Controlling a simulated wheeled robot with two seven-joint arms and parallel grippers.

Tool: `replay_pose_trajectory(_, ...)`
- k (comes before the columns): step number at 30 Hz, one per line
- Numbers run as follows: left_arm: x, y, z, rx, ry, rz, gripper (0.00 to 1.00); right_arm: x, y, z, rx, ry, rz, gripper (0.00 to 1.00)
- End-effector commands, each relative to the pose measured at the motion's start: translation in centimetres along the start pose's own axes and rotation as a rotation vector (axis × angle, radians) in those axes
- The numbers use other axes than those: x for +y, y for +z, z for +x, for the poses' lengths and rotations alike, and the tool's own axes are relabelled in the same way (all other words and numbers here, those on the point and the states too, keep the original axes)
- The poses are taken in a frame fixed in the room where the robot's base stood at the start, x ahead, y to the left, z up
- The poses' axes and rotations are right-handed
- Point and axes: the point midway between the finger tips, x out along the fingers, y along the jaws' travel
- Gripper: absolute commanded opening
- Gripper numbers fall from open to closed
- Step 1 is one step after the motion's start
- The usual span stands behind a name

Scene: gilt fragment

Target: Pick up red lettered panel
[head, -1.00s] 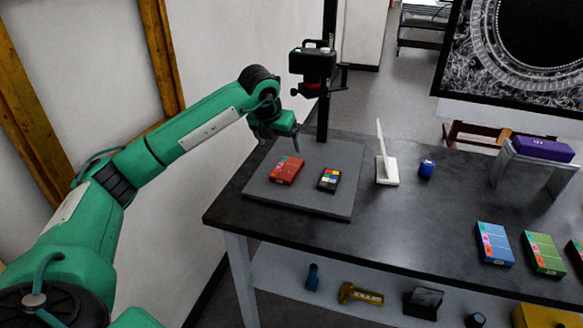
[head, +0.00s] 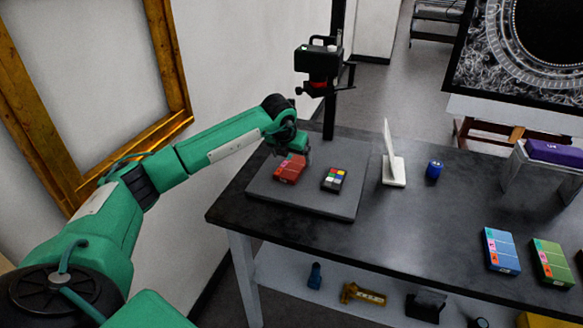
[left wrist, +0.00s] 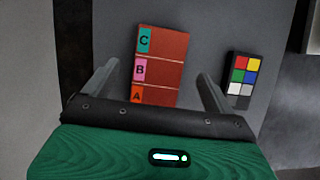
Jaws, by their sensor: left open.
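The red lettered panel (head: 288,174) lies flat on a grey board at the left end of the dark table. In the left wrist view the panel (left wrist: 162,62) shows coloured tabs lettered C, B and A along its left edge. My left gripper (head: 296,155) is at the panel's far edge, seemingly just above it, and partly hides it in the head view. In the left wrist view its open fingers (left wrist: 156,82) stand on either side of the panel's lettered lower end, with nothing gripped. My right gripper is not in view.
A colour chart (head: 334,179) lies right of the panel on the grey board (head: 310,201). A black camera stand (head: 318,64) rises behind the board. A white upright plate (head: 391,160) and a blue cup (head: 434,169) stand further right. Blue (head: 501,250) and green (head: 551,260) panels lie at the right.

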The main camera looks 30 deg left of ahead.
Motion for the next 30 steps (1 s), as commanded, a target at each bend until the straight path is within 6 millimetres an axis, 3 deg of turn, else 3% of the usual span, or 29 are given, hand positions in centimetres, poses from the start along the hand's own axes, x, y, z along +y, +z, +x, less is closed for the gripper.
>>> replay_pose_trajectory(7, 0.1, -0.1, 3.1, 0.003, 0.000, -0.001, 0.89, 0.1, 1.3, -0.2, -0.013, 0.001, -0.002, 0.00)
replay_pose_trajectory(25, 0.1, -0.2, 3.7, 0.001, 0.000, -0.001, 0.89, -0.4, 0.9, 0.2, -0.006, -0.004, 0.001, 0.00)
replay_pose_trajectory(30, 0.1, -0.1, 3.6, 0.001, 0.000, -0.001, 0.58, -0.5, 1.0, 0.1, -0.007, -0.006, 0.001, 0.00)
